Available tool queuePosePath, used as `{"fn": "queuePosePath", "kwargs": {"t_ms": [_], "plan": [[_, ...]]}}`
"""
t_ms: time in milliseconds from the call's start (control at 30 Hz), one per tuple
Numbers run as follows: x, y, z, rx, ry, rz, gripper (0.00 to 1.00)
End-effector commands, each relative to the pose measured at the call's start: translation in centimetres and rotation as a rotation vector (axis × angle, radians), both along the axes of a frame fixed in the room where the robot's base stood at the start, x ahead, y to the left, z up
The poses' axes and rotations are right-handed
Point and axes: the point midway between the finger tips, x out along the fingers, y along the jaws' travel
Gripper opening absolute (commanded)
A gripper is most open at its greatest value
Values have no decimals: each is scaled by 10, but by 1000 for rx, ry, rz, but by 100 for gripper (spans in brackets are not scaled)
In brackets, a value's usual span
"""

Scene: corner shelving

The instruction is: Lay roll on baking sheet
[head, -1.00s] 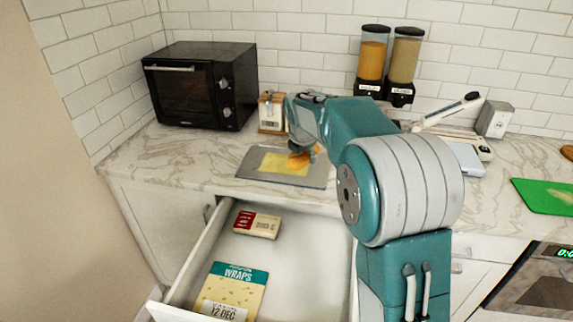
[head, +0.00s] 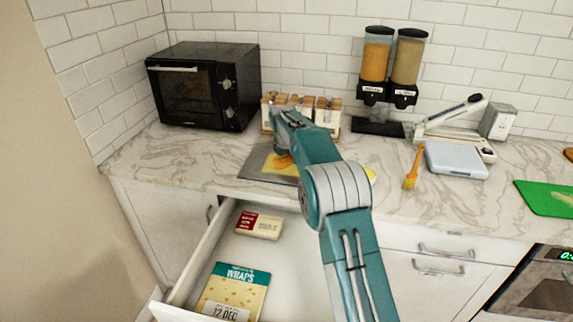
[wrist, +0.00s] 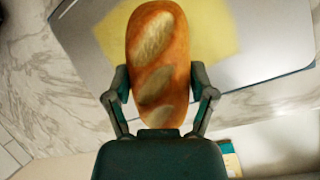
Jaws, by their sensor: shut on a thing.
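A golden-brown scored roll (wrist: 157,50) is held lengthwise between the fingers of my gripper (wrist: 160,88) in the wrist view. My gripper is shut on its sides. The roll is over the grey baking sheet (wrist: 275,45), which has a yellow liner (wrist: 215,28) on it. In the head view the baking sheet (head: 254,164) lies on the counter behind the open drawer, and only a bit of the roll (head: 284,161) shows beside my arm. My arm hides much of the sheet there. I cannot tell whether the roll touches the liner.
A black oven (head: 205,85) stands at the back left, with a jar rack (head: 328,115) and dispensers (head: 390,65) behind. The open drawer (head: 190,268) holds a wraps pack (head: 232,290) and a small box (head: 259,225). A brush (head: 412,168) and scale (head: 455,160) lie to the right.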

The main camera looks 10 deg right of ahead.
Motion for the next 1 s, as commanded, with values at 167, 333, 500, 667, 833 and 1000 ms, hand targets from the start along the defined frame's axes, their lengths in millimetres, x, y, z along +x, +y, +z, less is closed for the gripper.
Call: {"fn": "queuePosePath", "kwargs": {"t_ms": [167,333,500,667,833,1000], "plan": [[7,1,-9,0,0,0,33],[9,2,-32,0,2,0,33],[9,2,-41,0,-2,-1,33],[9,2,-42,0,-1,-1,33],[9,2,-47,-1,1,0,33],[9,2,-54,0,5,-1,33]]}}
